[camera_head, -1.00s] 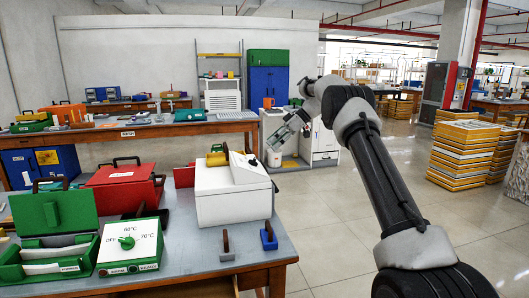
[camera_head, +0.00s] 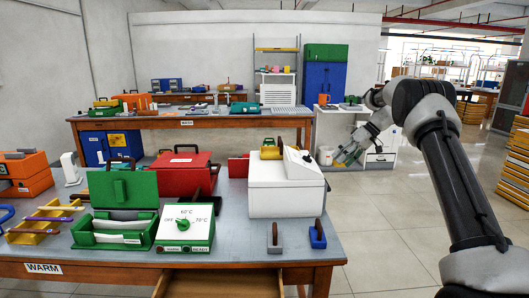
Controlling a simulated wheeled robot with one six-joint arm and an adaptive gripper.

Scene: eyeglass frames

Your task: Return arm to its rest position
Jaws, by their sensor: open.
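My gripper (camera_head: 352,153) hangs at the end of my raised, bent arm in the right half of the head view. It is open and points down and to the left, with nothing seen between its fingers. In the picture it lies to the right of the white lidded box (camera_head: 285,195) on the near workbench and in front of a white cabinet (camera_head: 330,128). It looks clear of the bench and touches nothing that I can see.
The near workbench (camera_head: 235,250) holds an open green case (camera_head: 122,195), a white temperature box (camera_head: 187,225), a red case (camera_head: 182,168) and a yellow rack (camera_head: 45,222). A drawer (camera_head: 215,284) at its front is pulled out. Open floor (camera_head: 380,225) lies right of the bench.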

